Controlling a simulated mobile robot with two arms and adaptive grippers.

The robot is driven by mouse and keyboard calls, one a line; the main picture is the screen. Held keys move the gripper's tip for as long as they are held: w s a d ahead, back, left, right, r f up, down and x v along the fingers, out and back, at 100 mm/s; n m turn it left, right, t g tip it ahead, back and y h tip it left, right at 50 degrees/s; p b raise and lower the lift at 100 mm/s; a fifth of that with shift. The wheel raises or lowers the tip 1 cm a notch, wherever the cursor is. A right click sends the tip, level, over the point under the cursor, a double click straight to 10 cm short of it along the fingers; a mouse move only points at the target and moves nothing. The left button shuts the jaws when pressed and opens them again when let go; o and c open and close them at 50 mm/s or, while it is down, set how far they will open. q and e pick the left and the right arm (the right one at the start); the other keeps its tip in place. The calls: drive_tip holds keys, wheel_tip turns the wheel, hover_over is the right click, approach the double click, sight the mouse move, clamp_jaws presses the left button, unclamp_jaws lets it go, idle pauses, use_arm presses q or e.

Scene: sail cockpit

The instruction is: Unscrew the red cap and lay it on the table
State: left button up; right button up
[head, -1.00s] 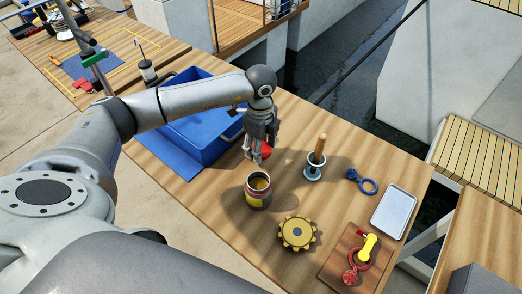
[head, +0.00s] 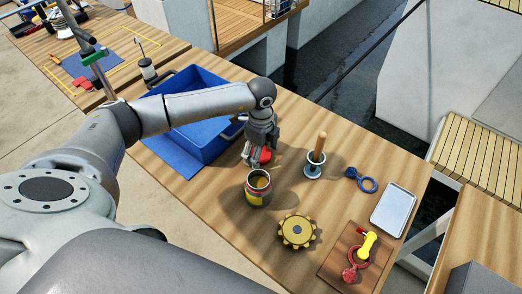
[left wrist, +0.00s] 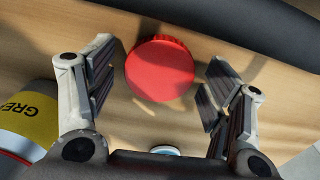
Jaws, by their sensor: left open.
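The red cap (head: 265,156) lies on the wooden table just behind the jar, partly hidden by my left gripper. My left gripper (head: 260,157) is close above the cap with its fingers apart. In the left wrist view the whole round cap (left wrist: 160,70) shows between and beyond the two open fingers (left wrist: 155,98), with a gap on each side. The jar (head: 257,192) stands upright with its mouth open and yellowish content inside. Its yellow label (left wrist: 28,115) shows at the left of the wrist view. My right gripper is not in view.
A blue bin (head: 207,152) stands behind to the left. A pot with a wooden-handled tool (head: 314,168), a blue ring tool (head: 366,184), a brass gear (head: 297,231), a silver tray (head: 393,210) and a board with a red shackle (head: 335,268) stand to the right. Bare table lies between them.

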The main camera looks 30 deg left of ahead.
use_arm(q)
drive_tip(key=shift+r, duration=0.1)
drive_tip(key=shift+r, duration=0.25)
wheel_tip(320, 180, up, 12)
drive_tip(key=b, duration=0.1)
drive_tip(key=shift+s+f, duration=0.1)
drive_tip(key=shift+f, duration=0.1)
